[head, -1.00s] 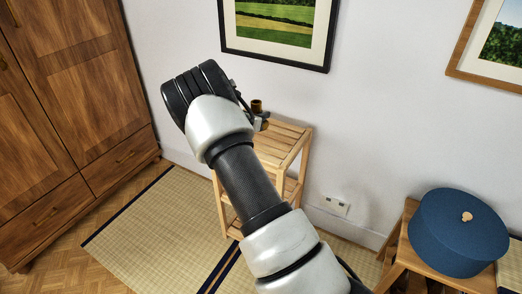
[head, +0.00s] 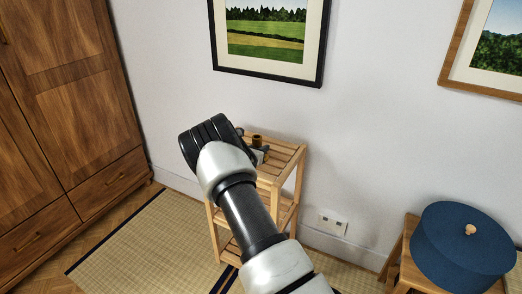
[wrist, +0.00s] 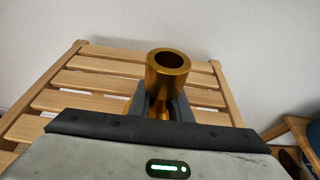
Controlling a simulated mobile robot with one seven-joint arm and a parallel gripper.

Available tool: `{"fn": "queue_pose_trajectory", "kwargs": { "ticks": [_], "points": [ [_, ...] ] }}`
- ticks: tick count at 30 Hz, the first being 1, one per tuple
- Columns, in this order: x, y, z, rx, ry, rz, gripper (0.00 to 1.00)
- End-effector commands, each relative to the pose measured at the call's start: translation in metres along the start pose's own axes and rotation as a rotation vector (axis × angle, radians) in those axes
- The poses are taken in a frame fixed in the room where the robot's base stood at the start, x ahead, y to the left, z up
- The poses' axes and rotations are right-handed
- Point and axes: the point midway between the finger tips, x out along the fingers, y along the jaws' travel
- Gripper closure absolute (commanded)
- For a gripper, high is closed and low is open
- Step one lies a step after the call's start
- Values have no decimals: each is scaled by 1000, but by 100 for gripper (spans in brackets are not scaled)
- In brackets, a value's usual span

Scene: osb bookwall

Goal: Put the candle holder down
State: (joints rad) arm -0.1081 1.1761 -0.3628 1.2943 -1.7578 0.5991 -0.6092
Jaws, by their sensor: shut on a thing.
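The candle holder (wrist: 169,75) is a brass-coloured piece with a round, hollow cup on top. In the wrist view it stands upright between my gripper's (wrist: 162,108) dark fingers, which are shut on it. Its lower part is mostly hidden by the fingers and gripper body. In the head view the candle holder (head: 257,141) shows small and dark beside my gripper (head: 261,155), over the top of the slatted wooden shelf (head: 290,153). The shelf top (wrist: 85,80) fills much of the wrist view behind it. I cannot tell whether its base touches the slats.
A white wall with framed pictures (head: 268,75) stands behind the shelf. A wooden wardrobe (head: 75,110) is at the left. A blue round box (head: 462,245) sits on a wooden stool at the right. The visible shelf top is otherwise clear.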

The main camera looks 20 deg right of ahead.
Motion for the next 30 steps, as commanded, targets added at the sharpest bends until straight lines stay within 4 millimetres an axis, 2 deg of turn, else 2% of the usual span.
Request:
{"fn": "queue_pose_trajectory", "kwargs": {
  "ticks": [5, 10, 11, 14, 22, 25, 30],
  "points": [
    [0, 0, 4, 3, -5, 0, 100],
    [2, 0, -1, 2, -4, 0, 100],
    [1, 0, -2, 2, -2, 0, 79],
    [1, 0, -2, 2, -1, 0, 64],
    [1, 0, -1, 2, -1, 0, 64],
    [-1, 0, 5, 2, -1, 0, 64],
    [-29, 1, 3, 1, 0, 1, 64]
  ]
}}
